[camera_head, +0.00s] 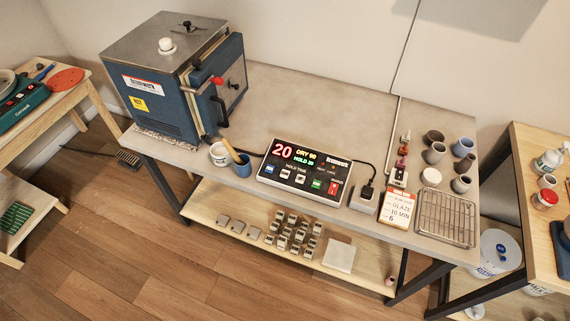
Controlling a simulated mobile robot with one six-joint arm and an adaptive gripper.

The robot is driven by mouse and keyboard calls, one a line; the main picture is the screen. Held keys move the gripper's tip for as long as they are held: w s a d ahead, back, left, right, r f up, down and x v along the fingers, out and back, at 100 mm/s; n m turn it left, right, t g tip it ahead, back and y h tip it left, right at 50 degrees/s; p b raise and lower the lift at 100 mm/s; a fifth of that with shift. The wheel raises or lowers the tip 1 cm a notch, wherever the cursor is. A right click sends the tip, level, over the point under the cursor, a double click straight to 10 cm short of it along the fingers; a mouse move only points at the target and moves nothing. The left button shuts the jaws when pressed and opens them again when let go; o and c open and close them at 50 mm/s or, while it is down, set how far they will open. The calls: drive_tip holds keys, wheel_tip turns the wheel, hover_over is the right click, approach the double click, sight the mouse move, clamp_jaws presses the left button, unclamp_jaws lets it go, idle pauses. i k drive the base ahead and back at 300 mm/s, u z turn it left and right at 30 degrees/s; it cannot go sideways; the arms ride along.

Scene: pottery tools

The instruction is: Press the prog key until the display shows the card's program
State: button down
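The control box (335,179) sits at the front middle of the grey table. Its lit display (293,154) shows a large red "20", with "DRY 90" in yellow and "HOLD 20" in green beside it. Below are a blue key (269,170), pale keys (285,174), a green key (316,184) and a red switch (335,187). The key labels are too small to read, so I cannot tell which is prog. A white and orange card (397,209) stands right of the box; it seems to read "GLAZE", "10 MIN" and "6". My gripper is not in view.
A blue kiln (170,95) stands at the table's back left. A plug block (364,198), wire rack (446,217) and several small pots are right. The table behind the box is clear.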

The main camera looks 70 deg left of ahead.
sight(270, 169)
drive_tip(key=z, duration=1.65)
drive_tip(key=i, duration=0.2)
drive_tip(key=u, duration=3.3)
